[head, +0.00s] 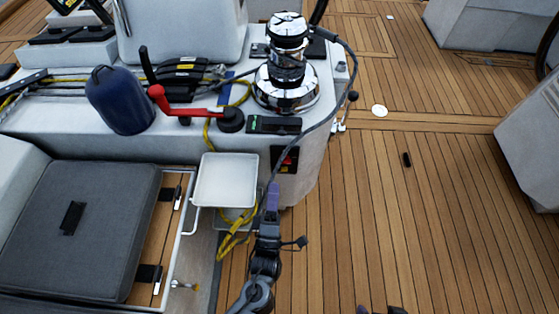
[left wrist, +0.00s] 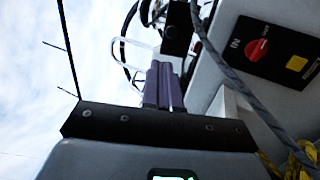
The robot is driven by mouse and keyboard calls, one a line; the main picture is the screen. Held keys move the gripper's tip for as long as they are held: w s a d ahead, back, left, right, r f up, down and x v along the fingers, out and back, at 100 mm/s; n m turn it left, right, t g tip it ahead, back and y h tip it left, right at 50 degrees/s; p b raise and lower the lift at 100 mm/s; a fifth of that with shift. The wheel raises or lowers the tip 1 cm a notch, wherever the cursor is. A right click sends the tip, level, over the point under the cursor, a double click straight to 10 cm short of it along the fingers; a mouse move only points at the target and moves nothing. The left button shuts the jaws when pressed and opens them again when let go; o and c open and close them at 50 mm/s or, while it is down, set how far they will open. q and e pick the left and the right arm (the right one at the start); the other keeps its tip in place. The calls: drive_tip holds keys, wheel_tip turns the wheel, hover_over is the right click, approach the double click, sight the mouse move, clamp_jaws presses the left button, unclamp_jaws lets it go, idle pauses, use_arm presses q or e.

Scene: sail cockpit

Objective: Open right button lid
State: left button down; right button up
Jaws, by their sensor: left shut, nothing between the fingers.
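A low black button panel (head: 274,125) with a green mark at its left end lies on the white console top, just in front of the chrome winch (head: 287,75). Whether a lid on it is open or shut is too small to tell. My left gripper (head: 272,198) points up with its purple fingers shut and empty, below and apart from the panel. The fingers also show together in the left wrist view (left wrist: 162,86). Small dark and purple shapes at the bottom edge of the head view may be my right gripper (head: 380,310), mostly cut off.
A black switch plate (head: 285,159) with a red knob is on the console's front face. A grey rope (head: 320,122) hangs from the winch past my left gripper. A white tray (head: 224,181) and a red-handled lever (head: 190,108) are to the left. Teak deck (head: 430,230) is open at right.

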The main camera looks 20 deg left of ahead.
use_arm(q)
wheel_tip(320, 180, down, 3)
drive_tip(key=b, duration=0.2)
approach(280, 135)
drive_tip(key=x, duration=0.4)
drive_tip(key=shift+w, duration=0.45)
drive_tip(key=shift+x, duration=1)
use_arm(e)
drive_tip(key=shift+f, duration=1.85)
